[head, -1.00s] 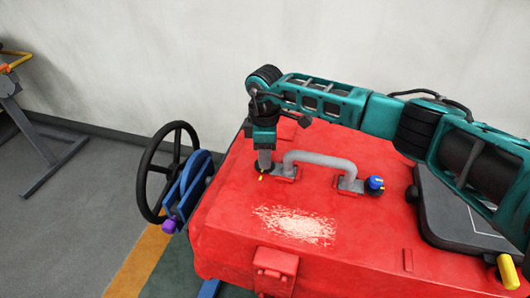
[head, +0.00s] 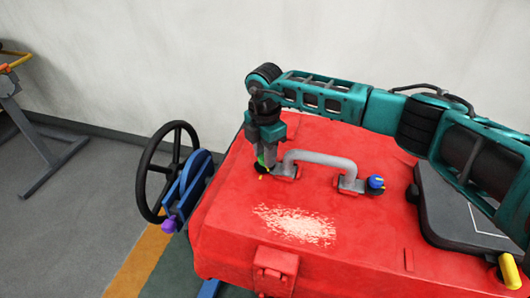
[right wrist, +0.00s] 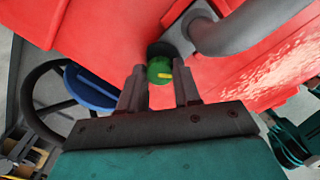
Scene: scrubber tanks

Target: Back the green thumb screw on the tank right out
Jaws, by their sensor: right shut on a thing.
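The green thumb screw (head: 261,163) stands on the red tank (head: 225,235), beside the left foot of the grey handle (head: 320,159). In the right wrist view the screw (right wrist: 159,70) shows as a green round head with a yellow mark, on a dark collar. My right gripper (head: 263,157) points down at it from above. Its two fingers are shut on the screw, one at each side, as the right wrist view (right wrist: 160,76) shows. The screw's lower part is hidden. My left gripper is not in view.
A blue knob (head: 376,183) sits at the handle's right foot. A black handwheel (head: 148,180) with a blue bracket (head: 187,190) and a purple knob (head: 169,225) stands left of the tank. A dark panel (head: 455,208) lies on the right. The tank's front top is clear.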

